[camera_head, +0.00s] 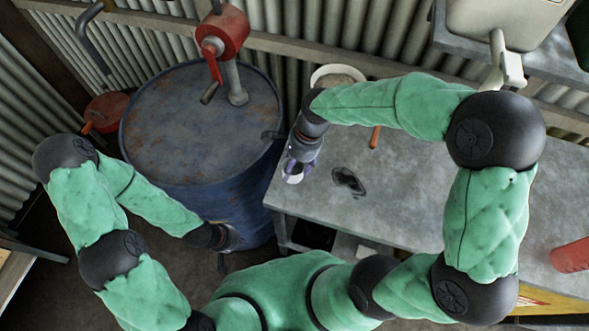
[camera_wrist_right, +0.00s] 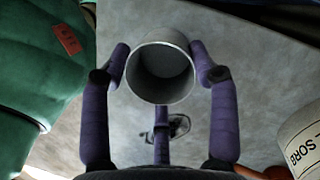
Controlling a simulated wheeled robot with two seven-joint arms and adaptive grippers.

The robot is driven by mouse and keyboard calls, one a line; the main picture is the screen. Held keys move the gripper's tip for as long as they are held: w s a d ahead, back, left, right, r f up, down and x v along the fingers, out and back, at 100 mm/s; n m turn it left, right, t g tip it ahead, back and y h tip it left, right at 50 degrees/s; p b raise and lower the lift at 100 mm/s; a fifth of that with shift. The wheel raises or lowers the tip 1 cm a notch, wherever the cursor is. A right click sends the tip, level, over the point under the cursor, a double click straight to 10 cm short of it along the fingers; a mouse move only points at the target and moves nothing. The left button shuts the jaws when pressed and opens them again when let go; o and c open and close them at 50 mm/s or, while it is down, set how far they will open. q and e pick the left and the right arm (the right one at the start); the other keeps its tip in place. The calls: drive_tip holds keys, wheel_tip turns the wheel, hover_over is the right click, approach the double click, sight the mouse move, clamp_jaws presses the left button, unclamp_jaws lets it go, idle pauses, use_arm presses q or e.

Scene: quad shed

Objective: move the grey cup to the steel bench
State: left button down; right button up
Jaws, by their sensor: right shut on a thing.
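The grey cup (camera_wrist_right: 161,72) is between the purple fingers of my right gripper (camera_wrist_right: 162,68) in the right wrist view, its open mouth facing the camera. My right gripper (camera_head: 294,170) is shut on it. In the head view the cup (camera_head: 292,178) shows only as a small pale piece below the fingers, at the left end of the steel bench (camera_head: 400,195). I cannot tell whether the cup touches the bench top. My left gripper (camera_head: 228,238) is low beside the blue drum, dark and small; its fingers are not clear.
A blue drum (camera_head: 150,150) with a red pump (camera_head: 222,32) stands left of the bench. A red object (camera_head: 571,255) lies at the right. The bench middle is clear.

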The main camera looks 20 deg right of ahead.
drive_tip(key=shift+f, duration=1.05)
drive_tip(key=shift+f, duration=0.15)
drive_tip(key=o, duration=1.2)
drive_tip(key=shift+c, duration=0.2)
drive_tip(key=p+v, duration=0.2)
drive_tip(key=v, duration=1)
drive_tip(key=shift+r+p, duration=0.2)
drive_tip(key=shift+p, duration=0.15)
drive_tip(key=shift+a, duration=0.1)
